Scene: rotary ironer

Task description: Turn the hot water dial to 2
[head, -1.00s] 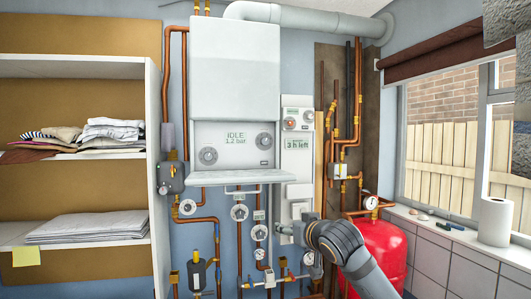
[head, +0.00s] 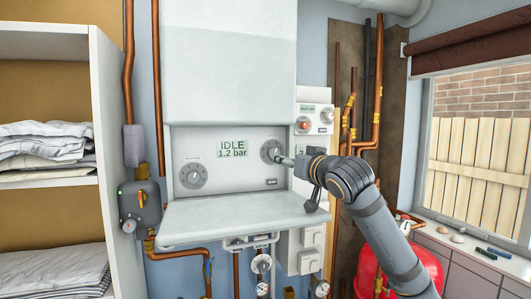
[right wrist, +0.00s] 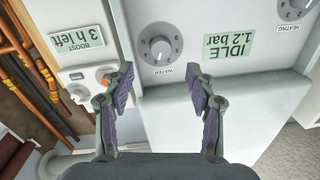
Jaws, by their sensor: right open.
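The hot water dial (head: 271,151) is a grey round knob at the right of the boiler's control panel. In the right wrist view the dial (right wrist: 160,46) appears upside down, with a label that seems to read WATER and marks around it; its setting is too small to read. My right gripper (head: 286,161) is in front of this dial. In the right wrist view its two fingers (right wrist: 162,84) are open and empty, with the dial just beyond the gap, apparently not touched. My left gripper is not in view.
A similar heating dial (head: 193,176) sits left of the display (head: 233,149), which reads IDLE 1.2 bar. An open flap (head: 235,217) juts out below the panel. A boost timer box (head: 312,125) stands close on the right. A shelf unit (head: 105,130) is at left.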

